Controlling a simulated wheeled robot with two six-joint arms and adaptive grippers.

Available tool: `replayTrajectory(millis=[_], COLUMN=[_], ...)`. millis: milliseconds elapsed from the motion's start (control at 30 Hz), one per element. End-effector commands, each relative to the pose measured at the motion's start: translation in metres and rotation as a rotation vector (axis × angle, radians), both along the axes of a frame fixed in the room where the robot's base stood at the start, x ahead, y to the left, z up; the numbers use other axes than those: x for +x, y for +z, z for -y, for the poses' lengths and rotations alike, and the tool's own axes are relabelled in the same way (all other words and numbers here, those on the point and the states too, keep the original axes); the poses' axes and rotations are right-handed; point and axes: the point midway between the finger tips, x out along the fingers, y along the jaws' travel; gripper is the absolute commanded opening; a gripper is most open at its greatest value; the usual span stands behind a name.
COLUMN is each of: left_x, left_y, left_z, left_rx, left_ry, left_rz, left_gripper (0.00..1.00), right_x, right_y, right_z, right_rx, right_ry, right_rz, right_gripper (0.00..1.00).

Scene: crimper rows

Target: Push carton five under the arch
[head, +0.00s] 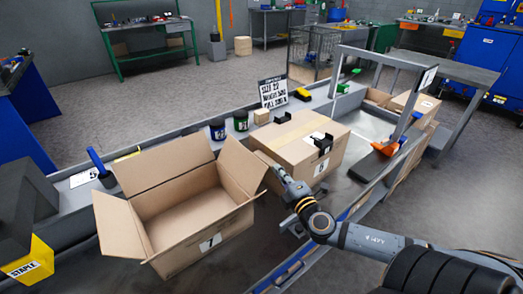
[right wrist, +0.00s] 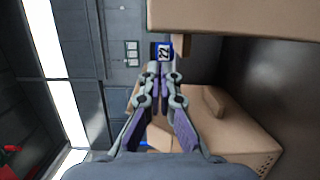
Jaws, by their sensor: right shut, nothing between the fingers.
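A closed carton (head: 300,145) with a numbered label, perhaps 6 or 8, sits on the grey conveyor. No carton label clearly reads five. The grey arch (head: 375,58) stands over the line just beyond it to the right. An open carton (head: 205,240), its label looking like 7 or 1, stands left with flaps spread. My right gripper (head: 264,158) is shut and empty at the closed carton's left side, beside the open carton's flap; contact cannot be told. In the right wrist view its closed fingertips (right wrist: 160,70) point toward a blue pot (right wrist: 163,50). My left gripper is out of view.
A sign (head: 273,92), a green pot (head: 240,121) and a small box (head: 261,117) line the far edge. An orange tool (head: 388,147) lies right of the carton. More cartons (head: 412,103) stand beyond the arch. A yellow staple box (head: 30,262) is at far left.

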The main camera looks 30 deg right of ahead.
Motion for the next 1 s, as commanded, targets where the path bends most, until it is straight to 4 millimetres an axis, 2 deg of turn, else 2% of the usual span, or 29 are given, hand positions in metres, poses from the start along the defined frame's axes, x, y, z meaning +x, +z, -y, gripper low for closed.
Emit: replayTrajectory(millis=[167,400,600,800,1000], left_x=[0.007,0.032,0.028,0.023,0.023], left_y=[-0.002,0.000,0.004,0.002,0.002], left_z=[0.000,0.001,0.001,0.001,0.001], left_rx=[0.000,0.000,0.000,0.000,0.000], left_ry=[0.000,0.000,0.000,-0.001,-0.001], left_rz=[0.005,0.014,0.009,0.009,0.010], left_gripper=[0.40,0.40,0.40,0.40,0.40], right_x=[0.009,0.053,0.085,0.098,0.099], right_y=[-0.002,-0.001,0.002,0.000,-0.001], right_z=[0.002,0.009,0.014,0.015,0.015], right_rx=[0.003,0.012,0.009,0.006,0.004], right_ry=[-0.005,-0.007,-0.007,-0.004,-0.004], right_rz=[0.002,0.008,0.002,0.001,0.000], right_gripper=[0.00,0.00,0.00,0.00,0.00])
